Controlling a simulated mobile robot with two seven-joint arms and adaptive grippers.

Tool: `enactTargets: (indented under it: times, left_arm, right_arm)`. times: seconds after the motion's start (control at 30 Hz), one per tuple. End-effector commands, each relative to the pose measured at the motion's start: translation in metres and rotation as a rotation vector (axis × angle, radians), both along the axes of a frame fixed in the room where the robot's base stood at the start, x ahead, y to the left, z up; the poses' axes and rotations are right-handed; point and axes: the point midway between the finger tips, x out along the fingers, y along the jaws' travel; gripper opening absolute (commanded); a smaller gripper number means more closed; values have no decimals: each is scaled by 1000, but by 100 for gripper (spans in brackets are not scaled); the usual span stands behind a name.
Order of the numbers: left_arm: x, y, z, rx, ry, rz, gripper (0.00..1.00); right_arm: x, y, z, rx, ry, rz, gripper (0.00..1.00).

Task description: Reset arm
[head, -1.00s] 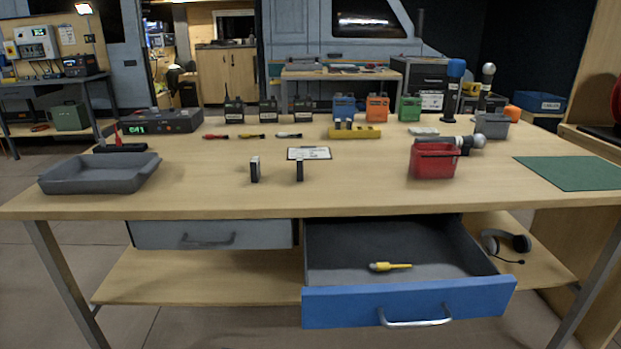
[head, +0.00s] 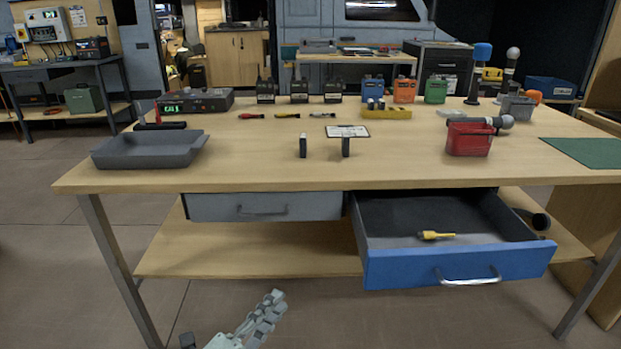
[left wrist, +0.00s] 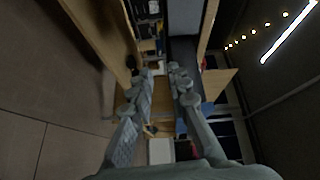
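My left gripper (head: 262,318) shows at the bottom of the head view, left of centre, as a light grey jointed finger pointing up and right. It is in front of the workbench and below the level of its lower shelf in the picture. In the left wrist view the two fingers of my left gripper (left wrist: 161,78) stand apart with a gap between them, and nothing is held. My right gripper is not in view.
The wooden workbench (head: 300,176) fills the middle. Its blue-fronted drawer (head: 400,272) stands pulled out, with a yellow-handled tool (head: 433,235) inside. A grey tray (head: 150,160) and a red bin (head: 470,142) stand on top. Floor at lower left looks clear.

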Motion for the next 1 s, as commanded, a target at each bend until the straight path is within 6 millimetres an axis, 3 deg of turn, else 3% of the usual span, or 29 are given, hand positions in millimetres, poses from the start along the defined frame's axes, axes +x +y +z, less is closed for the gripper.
enactTargets:
  times: [0.07,0.17,0.3,0.4,0.5,0.63,0.77,1.0]
  left_arm:
    - [8,40,-29,-106,189,174,17]
    - [0,95,-78,-264,456,424,17]
    - [-50,157,-148,-484,808,776,17]
    - [-99,182,-185,-611,1014,995,17]
    - [-144,194,-208,-698,1165,1168,17]
    - [-181,199,-221,-758,1279,1304,17]
    - [-194,200,-224,-775,1314,1350,17]
    - [-194,200,-224,-773,1314,1350,17]
  right_arm:
    - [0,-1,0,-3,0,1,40]
    - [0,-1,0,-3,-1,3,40]
    - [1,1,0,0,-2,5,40]
    - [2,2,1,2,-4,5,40]
    - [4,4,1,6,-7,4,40]
    - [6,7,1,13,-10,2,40]
    - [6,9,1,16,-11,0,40]
    - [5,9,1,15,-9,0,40]
